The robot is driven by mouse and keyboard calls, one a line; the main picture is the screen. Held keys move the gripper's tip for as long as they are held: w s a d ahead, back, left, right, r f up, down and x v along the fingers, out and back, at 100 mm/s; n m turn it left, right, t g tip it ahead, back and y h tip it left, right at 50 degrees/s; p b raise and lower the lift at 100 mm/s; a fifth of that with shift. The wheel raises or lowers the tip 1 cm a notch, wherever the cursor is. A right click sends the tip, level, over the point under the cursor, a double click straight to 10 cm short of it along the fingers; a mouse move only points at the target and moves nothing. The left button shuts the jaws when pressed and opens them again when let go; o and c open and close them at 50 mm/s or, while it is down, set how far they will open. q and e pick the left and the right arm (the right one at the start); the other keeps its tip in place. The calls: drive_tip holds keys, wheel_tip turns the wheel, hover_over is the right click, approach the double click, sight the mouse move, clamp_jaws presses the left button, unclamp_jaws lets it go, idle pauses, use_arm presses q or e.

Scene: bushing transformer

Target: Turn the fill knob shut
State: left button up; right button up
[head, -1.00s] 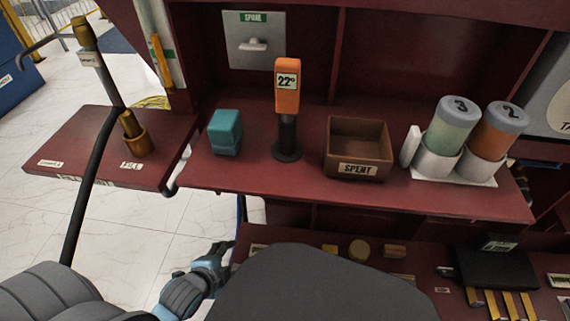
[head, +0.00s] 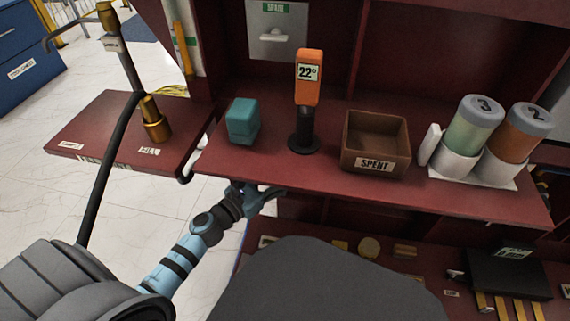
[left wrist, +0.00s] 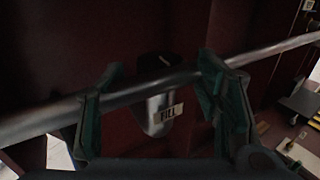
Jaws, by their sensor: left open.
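In the left wrist view, a grey rounded part with a FILL label (left wrist: 168,113) sits between my fingers. I take it to be the fill knob (left wrist: 158,124); its dark top shows a short pale mark. A metal rail (left wrist: 270,58) crosses in front of its middle and hides part of it. My left gripper (left wrist: 160,92) is open, one finger on each side of the knob, and I cannot tell whether either touches it. In the head view, my left gripper (head: 264,197) is at the underside of the red shelf's front edge. The knob is hidden there.
The red shelf (head: 275,165) holds a teal block (head: 243,121), an orange 22° device (head: 308,78), a SPENT box (head: 375,165) and two canisters (head: 478,120). A side ledge (head: 85,125) bears a brass fitting (head: 154,120). A dark hose (head: 102,175) hangs at left.

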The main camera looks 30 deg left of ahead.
use_arm(q)
drive_tip(key=x, duration=0.3)
drive_tip(key=shift+w+d, duration=0.15)
drive_tip(key=shift+w, duration=0.2)
